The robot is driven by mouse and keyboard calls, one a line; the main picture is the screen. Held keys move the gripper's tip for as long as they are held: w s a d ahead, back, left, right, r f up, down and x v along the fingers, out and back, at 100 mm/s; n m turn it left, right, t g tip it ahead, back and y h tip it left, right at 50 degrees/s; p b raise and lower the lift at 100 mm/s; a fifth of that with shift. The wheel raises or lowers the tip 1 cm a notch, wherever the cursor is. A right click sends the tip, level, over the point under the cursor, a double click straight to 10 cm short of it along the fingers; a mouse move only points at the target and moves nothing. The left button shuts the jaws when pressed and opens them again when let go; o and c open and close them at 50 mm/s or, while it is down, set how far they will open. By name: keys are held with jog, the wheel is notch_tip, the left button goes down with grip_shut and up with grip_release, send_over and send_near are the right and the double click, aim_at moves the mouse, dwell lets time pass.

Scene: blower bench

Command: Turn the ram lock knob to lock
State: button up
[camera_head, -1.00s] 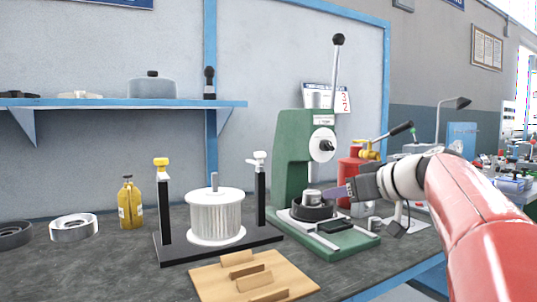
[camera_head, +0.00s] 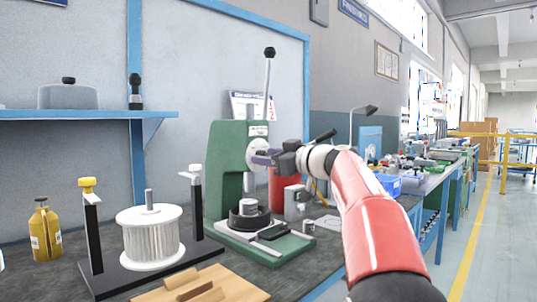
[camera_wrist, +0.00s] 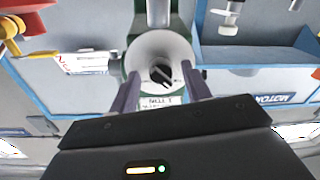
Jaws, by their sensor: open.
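The green press (camera_head: 228,165) stands on the bench with its lever upright. Its round white plate (camera_head: 257,147) is on the upper front of the press; my gripper (camera_head: 264,157) is in front and hides most of its middle. In the wrist view the plate shows whole, with the dark ram lock knob (camera_wrist: 161,74) at its centre and a pale line across the knob. My gripper's two purple-grey fingers (camera_wrist: 163,92) are open and empty, one on each side of the knob in that picture. I cannot tell whether they reach around it; I see no contact.
A black ring with a metal cup (camera_head: 249,213) sits on the press base. A red cylinder (camera_head: 283,185) stands behind my wrist, right of the press. A white ribbed rotor (camera_head: 150,237) in a black stand is at left. A wooden holder (camera_head: 200,288) lies in front.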

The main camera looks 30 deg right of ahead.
jog(key=shift+c, duration=0.5)
jog(key=c, duration=0.9)
jog(key=shift+a+f+m+b, duration=0.1)
jog(key=shift+m+b, duration=0.2)
jog(key=shift+m+t+h+b, duration=0.35)
jog(key=shift+m+b, duration=0.65)
jog(key=shift+m, duration=8)
